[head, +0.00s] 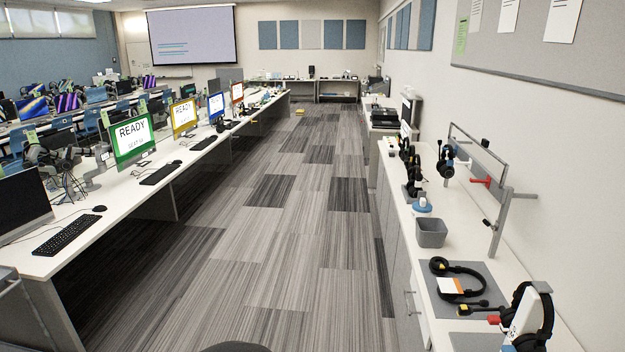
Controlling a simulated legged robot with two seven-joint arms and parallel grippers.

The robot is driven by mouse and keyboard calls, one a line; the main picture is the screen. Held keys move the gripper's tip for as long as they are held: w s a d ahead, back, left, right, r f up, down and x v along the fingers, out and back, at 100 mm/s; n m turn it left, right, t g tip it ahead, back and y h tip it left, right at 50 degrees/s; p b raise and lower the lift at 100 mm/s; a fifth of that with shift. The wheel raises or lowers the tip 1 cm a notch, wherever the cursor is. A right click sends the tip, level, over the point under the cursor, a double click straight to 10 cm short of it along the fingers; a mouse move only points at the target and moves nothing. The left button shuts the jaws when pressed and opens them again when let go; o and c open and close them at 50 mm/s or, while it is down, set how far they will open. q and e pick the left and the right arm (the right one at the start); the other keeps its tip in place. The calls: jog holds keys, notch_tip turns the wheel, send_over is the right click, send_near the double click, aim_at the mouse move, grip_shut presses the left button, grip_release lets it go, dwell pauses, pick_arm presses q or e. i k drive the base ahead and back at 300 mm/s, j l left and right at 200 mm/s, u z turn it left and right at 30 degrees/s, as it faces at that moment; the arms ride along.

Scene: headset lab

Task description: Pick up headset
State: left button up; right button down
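A black headset (467,267) lies on a grey mat (490,284) on the right-hand counter, with an orange and white tag inside its band. Another black headset (547,318) hangs on a white stand (526,312) at the near right. A headset with blue ear parts (446,160) hangs on a grey metal frame farther along. More headsets (412,168) stand in a row at the counter's left edge. Neither of my grippers shows in the head view.
A grey bin (431,232) stands on the counter (466,221) beyond the mat. The metal frame (499,222) rises near the wall. A long desk (120,183) with monitors and keyboards runs along the left.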

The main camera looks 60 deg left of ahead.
aim_at(413, 186)
jog(key=u, duration=1.25)
jog(key=z, duration=2.3)
jog(key=u, duration=2.35)
jog(key=i+j+u, duration=0.1)
jog(key=i+u, duration=0.4)
jog(key=i, duration=1.65)
jog(key=i+z, duration=0.1)
jog(key=i, duration=0.7)
jog(key=i+j, duration=0.15)
jog(key=i, duration=0.6)
jog(key=i+z, duration=0.15)
jog(key=i, duration=0.65)
jog(key=j, duration=0.1)
